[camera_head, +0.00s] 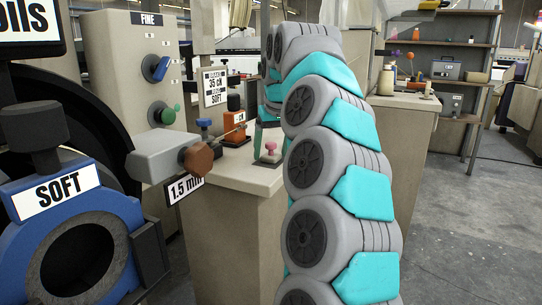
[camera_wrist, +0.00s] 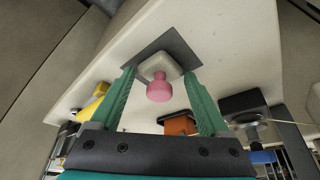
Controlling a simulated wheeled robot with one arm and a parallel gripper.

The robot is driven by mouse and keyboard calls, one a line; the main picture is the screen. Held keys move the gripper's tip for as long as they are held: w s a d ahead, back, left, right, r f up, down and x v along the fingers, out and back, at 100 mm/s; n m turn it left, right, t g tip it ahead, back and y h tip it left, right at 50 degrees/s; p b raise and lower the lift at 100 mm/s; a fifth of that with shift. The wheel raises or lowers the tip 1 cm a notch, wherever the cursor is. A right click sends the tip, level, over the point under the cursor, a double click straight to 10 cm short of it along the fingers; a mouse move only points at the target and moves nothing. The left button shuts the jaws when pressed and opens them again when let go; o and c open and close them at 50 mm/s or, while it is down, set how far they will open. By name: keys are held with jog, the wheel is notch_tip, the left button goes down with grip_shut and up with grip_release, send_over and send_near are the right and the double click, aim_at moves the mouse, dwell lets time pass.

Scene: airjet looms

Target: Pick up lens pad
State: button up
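A small object with a pink knob on a pale block, which looks like the lens pad (camera_wrist: 159,89), sits on a dark square mat (camera_wrist: 182,48) on the pale counter. In the head view the pink-knobbed piece (camera_head: 269,147) stands near the counter's front edge, beside my arm. My gripper (camera_wrist: 160,74) has its two green fingers apart, one on each side of the piece in the wrist view. Gaps show between fingers and piece, and nothing is gripped. In the head view my arm largely hides the gripper.
An orange block (camera_head: 234,122) and a blue-knobbed piece (camera_head: 204,125) stand behind on the counter (camera_head: 235,178). The wrist view also shows a yellow item (camera_wrist: 95,102) and a black block (camera_wrist: 243,103). Large machine parts labelled SOFT (camera_head: 58,192) fill the left. Floor (camera_head: 465,225) is open at right.

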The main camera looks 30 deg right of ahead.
aim_at(272, 144)
jog(key=c, duration=0.8)
jog(key=shift+r, duration=0.15)
jog(key=shift+r, duration=1.6)
jog(key=s+a, duration=0.1)
jog(key=s, duration=0.4)
jog(key=s+a+r+b, duration=0.1)
jog(key=s+a, duration=0.1)
jog(key=s, duration=0.3)
jog(key=s+a+b, duration=0.1)
jog(key=s+a, duration=0.1)
jog(key=s, duration=0.3)
jog(key=shift+a+r, duration=0.25)
jog(key=o, duration=0.8)
jog(key=c, duration=0.6)
jog(key=shift+c, duration=0.2)
